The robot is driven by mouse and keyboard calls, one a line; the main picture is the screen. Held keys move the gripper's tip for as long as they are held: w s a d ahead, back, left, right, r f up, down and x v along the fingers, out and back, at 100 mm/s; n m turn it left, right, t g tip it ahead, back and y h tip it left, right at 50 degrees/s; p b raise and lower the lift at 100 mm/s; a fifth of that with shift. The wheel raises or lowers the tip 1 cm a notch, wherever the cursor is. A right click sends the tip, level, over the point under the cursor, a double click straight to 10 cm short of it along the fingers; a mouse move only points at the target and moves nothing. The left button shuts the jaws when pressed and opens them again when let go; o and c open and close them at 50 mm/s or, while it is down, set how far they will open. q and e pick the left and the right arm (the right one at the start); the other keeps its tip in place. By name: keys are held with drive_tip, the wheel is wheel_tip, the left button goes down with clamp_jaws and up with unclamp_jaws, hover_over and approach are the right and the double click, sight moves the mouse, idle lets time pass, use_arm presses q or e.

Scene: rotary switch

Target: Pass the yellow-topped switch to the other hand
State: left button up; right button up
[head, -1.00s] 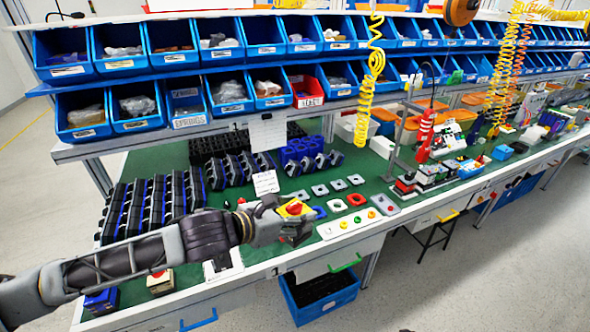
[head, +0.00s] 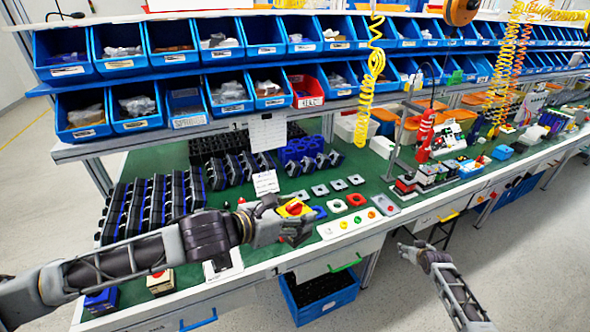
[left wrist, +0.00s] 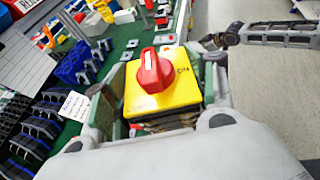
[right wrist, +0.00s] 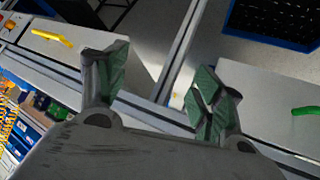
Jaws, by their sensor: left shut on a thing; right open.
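The yellow-topped switch (head: 293,208), with a red knob on its yellow face, is held above the front edge of the bench. In the left wrist view the switch (left wrist: 163,88) sits between the green finger pads. My left gripper (head: 290,217) is shut on its sides, with the knob facing the camera. My right gripper (head: 412,248) is open and empty, lower and to the right of the switch, in front of the bench. In the right wrist view the right gripper's fingers (right wrist: 155,90) are spread with nothing between them.
The green bench top (head: 150,165) carries black and blue parts at left. A blue crate (head: 318,297) stands under the bench. Blue bins (head: 215,45) line the back. The floor at right is clear.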

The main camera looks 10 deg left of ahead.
drive_tip(key=w+a+r+t, duration=0.1)
drive_tip(key=w+r, duration=0.4)
drive_tip(key=r, duration=0.5)
drive_tip(key=w+r+t, duration=0.1)
drive_tip(key=w+r, duration=0.4)
drive_tip(key=r, duration=0.4)
drive_tip(key=a+r+n+g+y, duration=0.1)
drive_tip(key=a+r+g+y, duration=0.15)
drive_tip(key=a+r, duration=0.9)
drive_tip(key=a+r+n+g+y, duration=0.1)
drive_tip(key=a+r+y, duration=0.3)
drive_tip(key=a+r, duration=0.75)
drive_tip(key=s+a+r+n+g, duration=0.2)
drive_tip(key=s+a+r, duration=0.2)
drive_tip(key=s+a, duration=0.5)
drive_tip(key=s+a+r+n+g, duration=0.1)
drive_tip(key=s+a+r+g, duration=0.25)
drive_tip(key=s+a, duration=0.6)
drive_tip(key=s+r+n+g+h, duration=0.1)
drive_tip(key=s+h, duration=0.1)
drive_tip(key=s, duration=0.3)
drive_tip(key=s+a+r+g+h, duration=0.1)
drive_tip(key=s+h, duration=0.1)
drive_tip(key=s, duration=0.4)
drive_tip(key=s+a+r+n+h, duration=0.1)
drive_tip(key=s+h, duration=0.1)
drive_tip(key=s, duration=0.3)
drive_tip(key=shift+s+a+r+n+g, duration=0.2)
drive_tip(key=shift+s+n+g, duration=0.1)
drive_tip(key=shift+s+g, duration=0.1)
